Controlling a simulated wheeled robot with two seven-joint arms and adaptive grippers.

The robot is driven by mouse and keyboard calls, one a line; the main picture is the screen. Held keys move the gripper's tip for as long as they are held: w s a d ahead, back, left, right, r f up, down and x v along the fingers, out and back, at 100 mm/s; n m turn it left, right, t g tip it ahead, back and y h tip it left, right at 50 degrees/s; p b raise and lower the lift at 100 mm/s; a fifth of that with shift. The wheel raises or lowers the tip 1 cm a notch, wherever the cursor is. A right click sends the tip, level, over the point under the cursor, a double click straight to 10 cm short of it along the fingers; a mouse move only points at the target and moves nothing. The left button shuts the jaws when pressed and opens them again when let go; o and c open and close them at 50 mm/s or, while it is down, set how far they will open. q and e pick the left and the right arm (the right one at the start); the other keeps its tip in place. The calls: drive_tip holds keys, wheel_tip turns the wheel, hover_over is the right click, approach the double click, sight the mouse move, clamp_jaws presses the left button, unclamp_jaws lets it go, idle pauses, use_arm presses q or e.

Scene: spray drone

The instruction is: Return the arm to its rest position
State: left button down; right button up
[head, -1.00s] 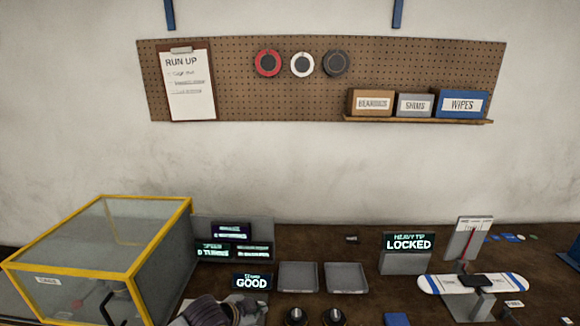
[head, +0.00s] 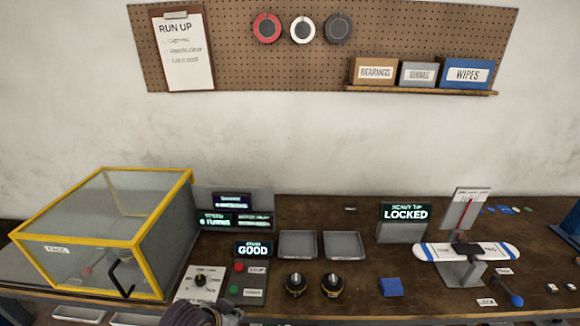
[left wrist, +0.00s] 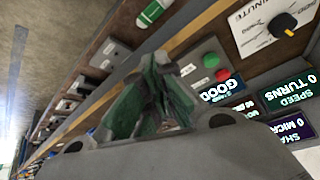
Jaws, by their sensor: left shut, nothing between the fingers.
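My left gripper (left wrist: 158,75) shows in the left wrist view with its green-lined fingers together and nothing between them. In the head view, a dark part of my left arm rises at the bottom edge, just in front of the dial panel (head: 203,283) and the red and green button box (head: 252,281). The dial panel (left wrist: 265,25) and the buttons also show in the left wrist view. My right gripper is in neither view.
A yellow-framed clear case (head: 105,235) stands at the left of the bench. Two grey trays (head: 298,256), two black knobs (head: 296,285) and a blue block (head: 391,287) sit mid-bench. A propeller on a balancing stand (head: 466,252) is at the right.

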use_arm(q)
drive_tip(key=s+a+f+n+g+y, duration=0.2)
drive_tip(key=s+a+n, duration=0.2)
drive_tip(key=s+a, duration=0.4)
drive_tip(key=s+f+g, duration=0.1)
drive_tip(key=s+f, duration=0.1)
drive_tip(key=f, duration=1.5)
drive_tip(key=s+f+g, duration=0.1)
drive_tip(key=s+f, duration=0.1)
drive_tip(key=f, duration=1.5)
drive_tip(key=s+a+f, duration=0.1)
drive_tip(key=s+f, duration=0.8)
drive_tip(key=s, duration=0.2)
drive_tip(key=s+a+f, duration=0.2)
drive_tip(key=s+f, duration=0.7)
drive_tip(key=s, duration=0.1)
drive_tip(key=shift+s+a+f+m+g, duration=0.25)
drive_tip(key=shift+s+f+m+g, duration=0.05)
drive_tip(key=shift+s+f+g, duration=0.1)
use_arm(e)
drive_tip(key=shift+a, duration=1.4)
